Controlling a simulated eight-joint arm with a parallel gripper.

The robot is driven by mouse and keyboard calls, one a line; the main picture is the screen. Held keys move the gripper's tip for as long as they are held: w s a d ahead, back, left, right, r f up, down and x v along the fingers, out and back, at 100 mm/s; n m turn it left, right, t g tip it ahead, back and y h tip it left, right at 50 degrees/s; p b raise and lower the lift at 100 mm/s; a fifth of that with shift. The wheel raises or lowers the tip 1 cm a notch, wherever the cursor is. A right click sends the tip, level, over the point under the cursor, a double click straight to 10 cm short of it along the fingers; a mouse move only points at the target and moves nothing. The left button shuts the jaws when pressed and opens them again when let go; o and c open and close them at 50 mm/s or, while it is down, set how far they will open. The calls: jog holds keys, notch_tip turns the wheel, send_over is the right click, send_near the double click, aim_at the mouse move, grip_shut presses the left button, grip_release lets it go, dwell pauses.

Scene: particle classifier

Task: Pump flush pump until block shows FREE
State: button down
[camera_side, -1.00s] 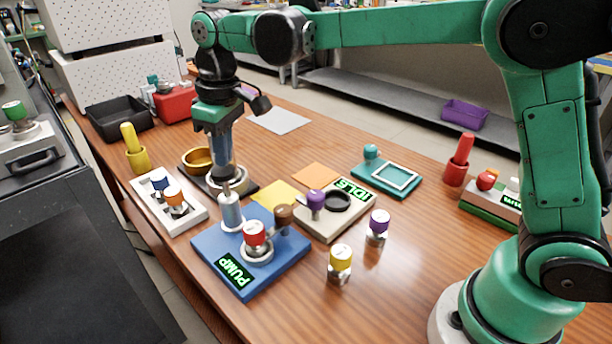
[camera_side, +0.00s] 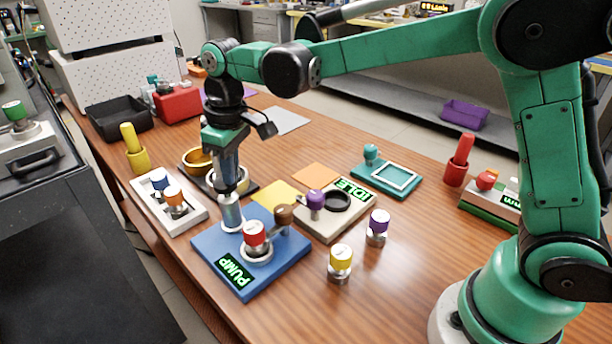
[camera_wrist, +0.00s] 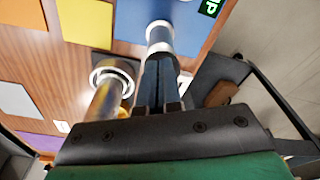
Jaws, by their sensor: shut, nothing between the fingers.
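The flush pump is a blue plate (camera_side: 214,243) with a green PUMP display (camera_side: 235,270), a red-capped knob (camera_side: 254,234) and an upright metal cylinder (camera_side: 232,218) at its far left. My gripper (camera_side: 230,191) is shut and points down at the cylinder's top; it looks touching or nearly so. The rod above the cylinder is not visible now. In the wrist view the closed fingers (camera_wrist: 159,88) line up with the pale cylinder (camera_wrist: 160,38).
Loose yellow (camera_side: 340,260) and purple (camera_side: 378,224) capped pieces stand to the right. A white knob tray (camera_side: 187,216) lies left. A dark-based fixture with a yellow bowl (camera_side: 197,160) stands close behind my gripper.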

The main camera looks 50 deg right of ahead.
jog(key=shift+s+d+r, duration=0.2)
jog(key=shift+s+d, duration=0.1)
jog(key=shift+s, duration=0.25)
jog(key=shift+s+d+r, duration=0.2)
jog(key=shift+s+d, duration=0.05)
jog(key=shift+s, duration=0.3)
jog(key=shift+s+d+r, duration=0.1)
jog(key=shift+s+r, duration=0.05)
jog(key=shift+r, duration=1.25)
jog(key=shift+s+d+r, duration=0.1)
jog(key=shift+r, duration=1.3)
jog(key=w+r, duration=0.1)
jog(key=r, duration=0.1)
jog(key=w+a+r, duration=0.1)
jog(key=shift+w+a+r, duration=0.2)
jog(key=shift+w+r, duration=0.1)
jog(key=shift+r, duration=0.05)
jog(key=shift+f, duration=0.15)
